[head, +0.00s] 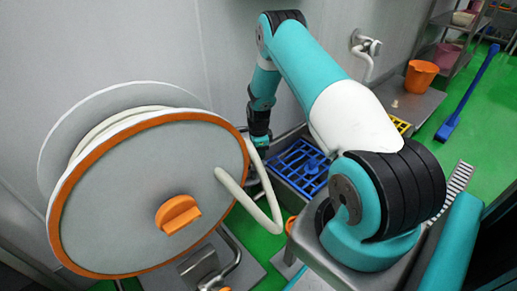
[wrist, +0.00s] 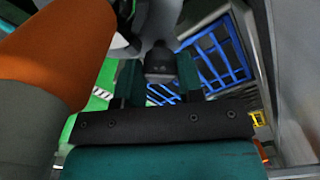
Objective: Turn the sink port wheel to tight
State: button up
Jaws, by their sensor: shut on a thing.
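My gripper (wrist: 160,88) is shut on a dark grey blocky fitting (wrist: 163,60), held between its two dark green fingers. A pale grey part lies just beyond the fitting, and the frames do not show clearly how they join. In the head view my gripper (head: 259,142) is low by the wall, just right of the hose reel (head: 130,200), where one end of the pale hose (head: 262,180) comes up close to it. I cannot make out the sink port wheel for certain, nor tell whether the held fitting is part of it.
A blue grate (head: 300,165) lies below right. A wall tap (head: 366,45), orange bucket (head: 420,78) and blue-handled tool (head: 470,92) stand farther right.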

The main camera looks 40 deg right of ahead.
jog(key=shift+m, duration=0.6)
jog(key=o, duration=0.9)
notch_tip(320, 180, up, 18)
jog(key=p, duration=0.5)
jog(key=shift+f, duration=0.25)
